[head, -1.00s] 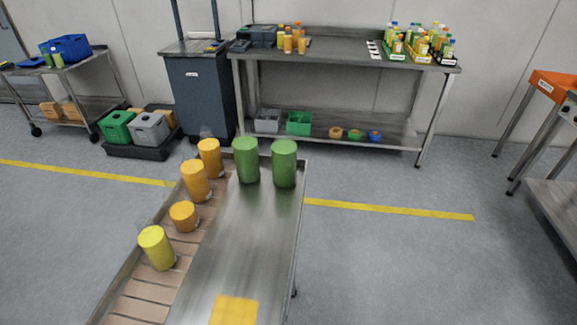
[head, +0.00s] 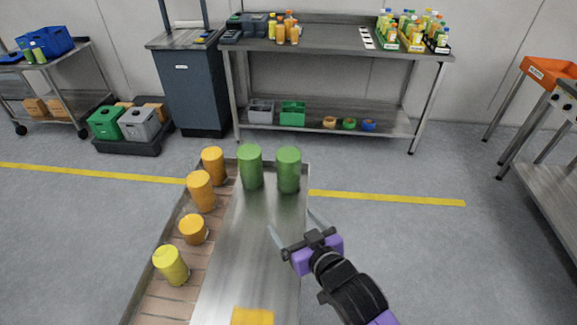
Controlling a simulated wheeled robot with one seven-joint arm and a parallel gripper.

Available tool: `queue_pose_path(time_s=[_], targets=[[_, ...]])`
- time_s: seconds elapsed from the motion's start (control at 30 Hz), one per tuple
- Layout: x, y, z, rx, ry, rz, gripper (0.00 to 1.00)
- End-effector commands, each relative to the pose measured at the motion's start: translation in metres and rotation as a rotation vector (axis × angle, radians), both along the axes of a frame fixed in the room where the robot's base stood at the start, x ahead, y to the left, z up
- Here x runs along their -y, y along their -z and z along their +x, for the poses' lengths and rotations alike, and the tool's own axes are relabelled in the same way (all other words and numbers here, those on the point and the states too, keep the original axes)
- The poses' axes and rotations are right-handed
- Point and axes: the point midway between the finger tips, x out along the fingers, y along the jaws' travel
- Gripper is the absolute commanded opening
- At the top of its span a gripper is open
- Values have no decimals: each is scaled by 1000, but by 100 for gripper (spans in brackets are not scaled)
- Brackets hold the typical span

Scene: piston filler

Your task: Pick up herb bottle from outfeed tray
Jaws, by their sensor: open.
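Two green bottles stand upright side by side at the far end of the steel outfeed tray (head: 250,250). One is the left green bottle (head: 250,167), the other the right green bottle (head: 288,170). No label is readable on them. My gripper (head: 295,221) is open and empty over the tray's right edge, on the near side of the right green bottle. Its two fingers point away toward the bottles and it appears apart from them.
On the slatted conveyor left of the tray stand several orange containers (head: 201,190) and a yellow one (head: 171,265). A yellow patch (head: 252,316) marks the tray's near end. A steel workbench (head: 330,48) with bottles stands behind.

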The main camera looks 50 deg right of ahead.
Motion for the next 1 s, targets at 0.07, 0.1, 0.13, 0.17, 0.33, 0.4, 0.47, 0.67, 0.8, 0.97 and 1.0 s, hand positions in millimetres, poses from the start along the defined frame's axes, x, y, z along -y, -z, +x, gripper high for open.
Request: queue_pose_path(time_s=[0.07,0.1,0.13,0.17,0.33,0.4,0.47,0.67,0.8,0.97,1.0], targets=[[22,-16,24,-5,43,1,90],[32,-21,34,-10,64,4,90],[40,-25,40,-14,79,7,90],[47,-29,46,-20,93,9,90],[76,-44,68,-38,153,19,90],[82,-46,72,-43,164,22,90],[85,-47,76,-45,169,23,90],[95,-40,92,-46,170,23,90],[101,-38,103,-45,171,23,90],[113,-34,122,-46,171,23,90],[115,-30,126,-46,170,23,90]])
